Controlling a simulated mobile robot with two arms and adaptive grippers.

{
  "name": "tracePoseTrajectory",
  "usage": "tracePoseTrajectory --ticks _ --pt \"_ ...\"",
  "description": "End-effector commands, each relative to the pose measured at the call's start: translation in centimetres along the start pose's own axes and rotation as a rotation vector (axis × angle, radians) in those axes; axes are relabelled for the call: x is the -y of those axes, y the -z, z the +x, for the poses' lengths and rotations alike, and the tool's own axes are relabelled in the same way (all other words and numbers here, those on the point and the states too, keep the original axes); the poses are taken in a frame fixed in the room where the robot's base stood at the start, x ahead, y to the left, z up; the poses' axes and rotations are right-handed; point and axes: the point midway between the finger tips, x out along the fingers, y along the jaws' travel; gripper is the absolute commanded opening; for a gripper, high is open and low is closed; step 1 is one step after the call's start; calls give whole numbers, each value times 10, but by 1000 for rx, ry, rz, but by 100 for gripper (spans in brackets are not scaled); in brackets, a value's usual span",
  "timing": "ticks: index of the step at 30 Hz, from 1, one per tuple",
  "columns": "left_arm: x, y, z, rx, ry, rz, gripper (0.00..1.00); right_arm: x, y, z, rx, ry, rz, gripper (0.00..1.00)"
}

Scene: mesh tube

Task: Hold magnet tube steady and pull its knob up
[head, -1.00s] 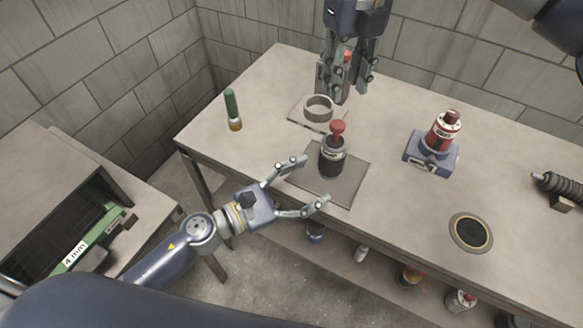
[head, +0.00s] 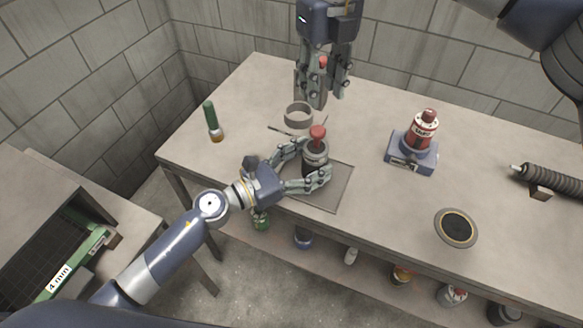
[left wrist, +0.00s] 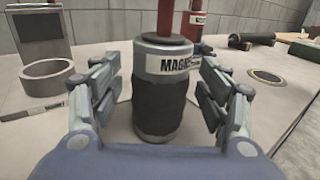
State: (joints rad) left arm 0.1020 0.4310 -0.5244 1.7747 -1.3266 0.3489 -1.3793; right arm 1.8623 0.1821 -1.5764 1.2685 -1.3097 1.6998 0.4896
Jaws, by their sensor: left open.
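The magnet tube (head: 315,160) stands upright on a grey mat (head: 342,175). It is dark with a grey collar; a label starting "MAGN" shows in the left wrist view (left wrist: 165,105). Its red knob (head: 318,132) sits on top; a red stem (left wrist: 166,20) rises out of the wrist view. My left gripper (head: 305,163) is open around the tube, a finger on each side, with small gaps to it in the wrist view.
A grey ring (head: 298,115) lies behind the tube, and a green-handled tool (head: 212,122) stands at left. To the right are a red bottle on a blue stand (head: 413,153), a round dark disc (head: 457,227) and a black ribbed tube (head: 553,180). Bottles stand on a lower shelf.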

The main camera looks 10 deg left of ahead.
Motion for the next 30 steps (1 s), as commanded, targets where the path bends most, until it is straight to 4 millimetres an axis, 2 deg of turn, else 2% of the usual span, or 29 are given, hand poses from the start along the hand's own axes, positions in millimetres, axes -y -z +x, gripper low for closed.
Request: tracePoseTrajectory --ticks 6,15,17,23,25,27,30 --pt "0 0 18 0 0 0 69 0 0 0 0 0 0 33" --pt "0 0 20 0 0 -1 69 0 0 0 0 0 0 33" --pt "0 0 20 0 0 0 58 0 0 0 0 0 0 33" --pt "0 0 20 -1 0 0 12 0 0 0 0 0 0 33" --pt "0 0 20 -1 0 0 12 0 0 0 0 0 0 36" --pt "0 0 20 -1 0 0 12 0 0 0 0 0 -5 48" --pt "0 0 20 -1 0 0 12 0 0 -2 0 0 -45 48"
